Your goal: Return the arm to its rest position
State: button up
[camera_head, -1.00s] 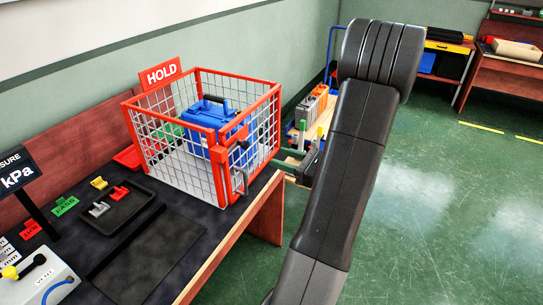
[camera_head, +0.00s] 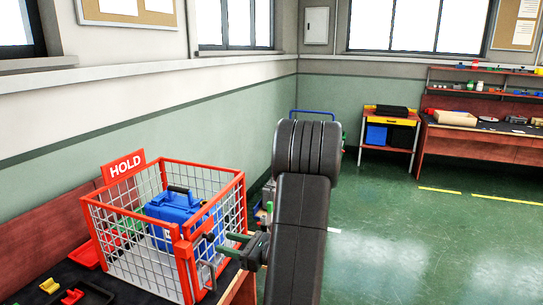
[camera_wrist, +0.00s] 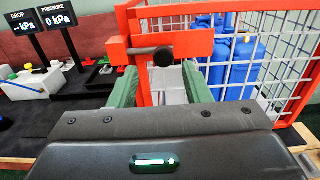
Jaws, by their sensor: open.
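My gripper (camera_head: 230,245) is at the front right corner of the red-framed wire cage (camera_head: 238,180) in the head view. In the wrist view its green fingers (camera_wrist: 160,85) are apart, with nothing held between them. A red latch bar with a black knob (camera_wrist: 163,57) on the cage lies just ahead of the fingertips; whether they touch it I cannot tell. My dark arm rises to the right of the cage, partly raised. A blue case (camera_head: 178,212) stands inside the cage, also seen in the wrist view (camera_wrist: 238,65).
Open green floor (camera_head: 400,240) lies to the right, with a small yellow shelf cart (camera_head: 390,115) at the back.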

aim_at(212, 239)
jog(key=p+x, duration=0.1)
jog(key=x, duration=0.5)
jog(key=shift+w+a, duration=0.15)
jog(key=shift+a, duration=0.2)
jog(key=shift+r, duration=0.1)
